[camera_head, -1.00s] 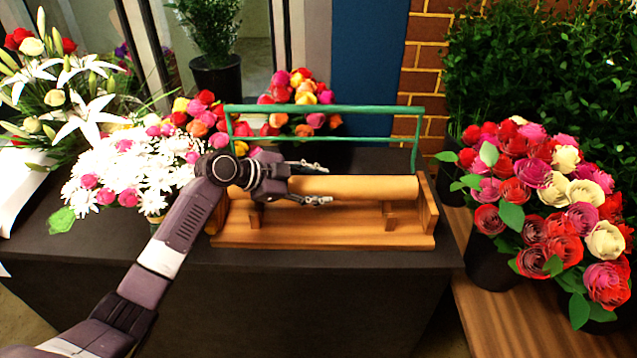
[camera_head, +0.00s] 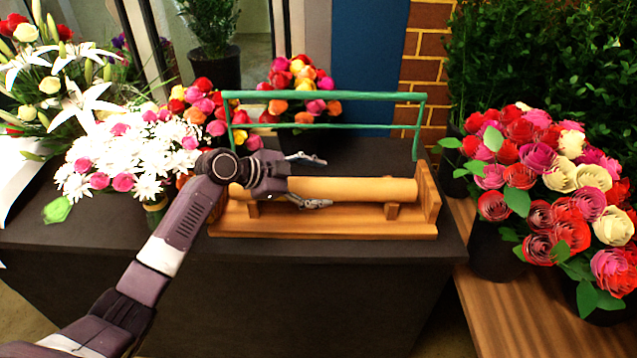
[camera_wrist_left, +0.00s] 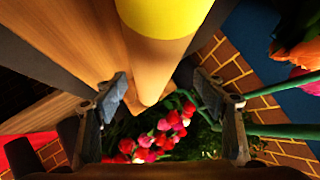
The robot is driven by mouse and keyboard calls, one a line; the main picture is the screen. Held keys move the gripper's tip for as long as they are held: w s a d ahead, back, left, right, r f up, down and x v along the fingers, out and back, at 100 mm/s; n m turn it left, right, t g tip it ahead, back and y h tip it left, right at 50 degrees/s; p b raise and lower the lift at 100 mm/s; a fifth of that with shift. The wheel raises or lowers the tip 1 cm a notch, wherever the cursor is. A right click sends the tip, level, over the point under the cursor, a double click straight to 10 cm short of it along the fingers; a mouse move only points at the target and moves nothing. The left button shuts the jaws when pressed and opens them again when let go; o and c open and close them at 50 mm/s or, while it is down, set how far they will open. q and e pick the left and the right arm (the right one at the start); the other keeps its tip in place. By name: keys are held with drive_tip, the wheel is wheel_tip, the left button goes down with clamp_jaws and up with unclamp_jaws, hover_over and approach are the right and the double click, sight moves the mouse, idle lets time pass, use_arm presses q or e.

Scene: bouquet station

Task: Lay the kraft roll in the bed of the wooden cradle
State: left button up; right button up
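The kraft roll (camera_head: 355,190), a long tan cylinder, lies lengthwise in the wooden cradle (camera_head: 330,226), between its end boards and above the small supports. My left gripper (camera_head: 307,181) is over the left half of the roll, one finger behind it and one in front. In the left wrist view the roll (camera_wrist_left: 160,65) runs between the two spread fingers of the gripper (camera_wrist_left: 168,95), with a gap at least on the right side. The gripper hides part of the roll and the cradle's left end. My right gripper is not in view.
A green metal frame (camera_head: 325,97) rises behind the roll. Bunches of flowers (camera_head: 110,150) crowd the left and back of the dark table (camera_head: 330,280). A rose bouquet (camera_head: 545,190) stands on a wooden surface (camera_head: 505,318) at right. The table's front strip is clear.

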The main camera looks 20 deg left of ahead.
use_arm(q)
drive_tip(key=shift+f, duration=0.25)
drive_tip(key=v, duration=1.2)
drive_tip(key=shift+r, duration=0.25)
